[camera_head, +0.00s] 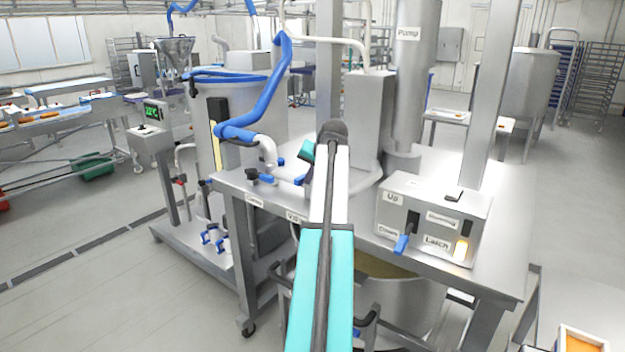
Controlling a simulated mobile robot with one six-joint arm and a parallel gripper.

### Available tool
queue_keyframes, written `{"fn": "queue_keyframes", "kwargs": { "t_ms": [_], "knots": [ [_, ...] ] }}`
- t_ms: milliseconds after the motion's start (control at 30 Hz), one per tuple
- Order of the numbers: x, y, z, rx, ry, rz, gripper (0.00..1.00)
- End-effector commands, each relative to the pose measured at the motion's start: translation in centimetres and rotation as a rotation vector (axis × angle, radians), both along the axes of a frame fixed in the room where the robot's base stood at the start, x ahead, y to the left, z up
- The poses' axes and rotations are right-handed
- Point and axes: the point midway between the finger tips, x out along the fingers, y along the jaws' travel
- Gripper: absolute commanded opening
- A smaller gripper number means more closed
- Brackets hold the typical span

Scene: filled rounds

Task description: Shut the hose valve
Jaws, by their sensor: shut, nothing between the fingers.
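Two small blue valve handles show at the near left edge of the steel machine table (440,262). One blue handle (264,179) sits below a pale pipe elbow (268,152) that joins a thick blue hose (262,112). A second blue handle (299,180) is just left of my arm and partly covered. Small labels (255,200) on the table edge below them are too small to read surely. My teal and white arm rises through the middle. A dark teal part of it shows near the second handle. My gripper's fingers are hidden behind the arm.
A grey column (408,75) marked "Pump" rises behind. A steel tank stands left, under the blue hose. Open floor lies at the far left and right.

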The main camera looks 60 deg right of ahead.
Motion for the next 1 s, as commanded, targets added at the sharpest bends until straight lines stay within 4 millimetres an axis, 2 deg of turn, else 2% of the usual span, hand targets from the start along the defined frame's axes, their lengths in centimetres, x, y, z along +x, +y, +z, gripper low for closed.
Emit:
{"fn": "queue_keyframes", "kwargs": {
  "t_ms": [667, 1000],
  "knots": [
    [0.1, 0.0, 0.1, -0.002, -0.007, 0.001, 0.00],
    [-2.3, 0.8, 0.2, 0.000, -0.005, 0.002, 0.00]
  ]
}}
